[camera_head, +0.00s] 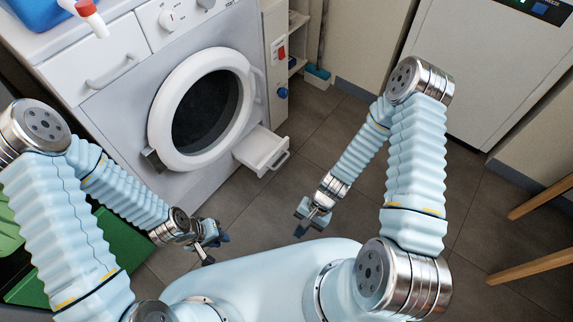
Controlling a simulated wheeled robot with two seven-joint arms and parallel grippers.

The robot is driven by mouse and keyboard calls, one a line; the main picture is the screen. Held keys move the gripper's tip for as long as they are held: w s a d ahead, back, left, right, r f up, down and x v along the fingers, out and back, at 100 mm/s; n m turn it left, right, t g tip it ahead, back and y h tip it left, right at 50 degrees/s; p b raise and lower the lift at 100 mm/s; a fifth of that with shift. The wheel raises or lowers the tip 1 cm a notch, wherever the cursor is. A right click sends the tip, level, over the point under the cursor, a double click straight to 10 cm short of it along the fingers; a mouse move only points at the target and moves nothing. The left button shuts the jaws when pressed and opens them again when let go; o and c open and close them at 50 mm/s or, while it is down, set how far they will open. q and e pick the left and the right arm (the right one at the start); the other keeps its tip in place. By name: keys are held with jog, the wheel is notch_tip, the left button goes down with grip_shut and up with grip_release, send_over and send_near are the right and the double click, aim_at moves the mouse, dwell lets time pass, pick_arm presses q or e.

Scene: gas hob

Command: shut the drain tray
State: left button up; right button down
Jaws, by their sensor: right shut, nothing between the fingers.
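The drain tray (259,150) is a small white drawer at the lower right of the washing machine's front. It is pulled out, and its handle (274,163) faces the room. My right gripper (306,228) is shut and empty, above the floor to the right of the tray and nearer to me, apart from it. My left gripper (217,250) is open and empty, below and to the left of the tray, with its dark fingertips apart. Neither gripper touches the tray.
The washing machine (120,100) has a round door (204,108) that looks closed. A green bin (120,250) stands at the lower left, partly behind my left arm. A white cabinet (490,60) stands at the back right, and wooden legs (535,265) stand at the right. Tiled floor is clear between them.

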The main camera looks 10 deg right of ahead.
jog(key=w+d+f+m+t+y+b, duration=0.2)
jog(key=w+f+m+t+y+b, duration=0.5)
jog(key=w+m, duration=0.45)
jog(key=w+d+f+m+t+h+b, duration=0.2)
jog(key=w+d+f+m+t+h, duration=0.15)
jog(key=w+d+m+t, duration=0.65)
jog(key=n+g+b, duration=0.1)
jog(key=g, duration=0.1)
send_near(261, 152)
jog(key=shift+y, duration=0.25)
jog(key=v, duration=0.3)
jog(key=r+v, duration=0.1)
jog(key=v, duration=0.1)
jog(key=shift+s+d+r, duration=0.1)
jog(key=shift+d, duration=0.2)
jog(key=r+b+x, duration=0.1)
jog(key=b+x, duration=0.1)
jog(key=x, duration=0.2)
jog(key=b+x, duration=0.2)
jog(key=x, duration=0.3)
jog(key=r+b+x, duration=0.1)
jog(key=b+x, duration=0.1)
jog(key=x, duration=0.3)
jog(key=shift+w+a+r+b, duration=0.1)
jog(key=shift+w+a+b, duration=0.2)
jog(key=shift+a+b, duration=0.1)
jog(key=shift+w+r, duration=0.25)
jog(key=shift+r, duration=0.05)
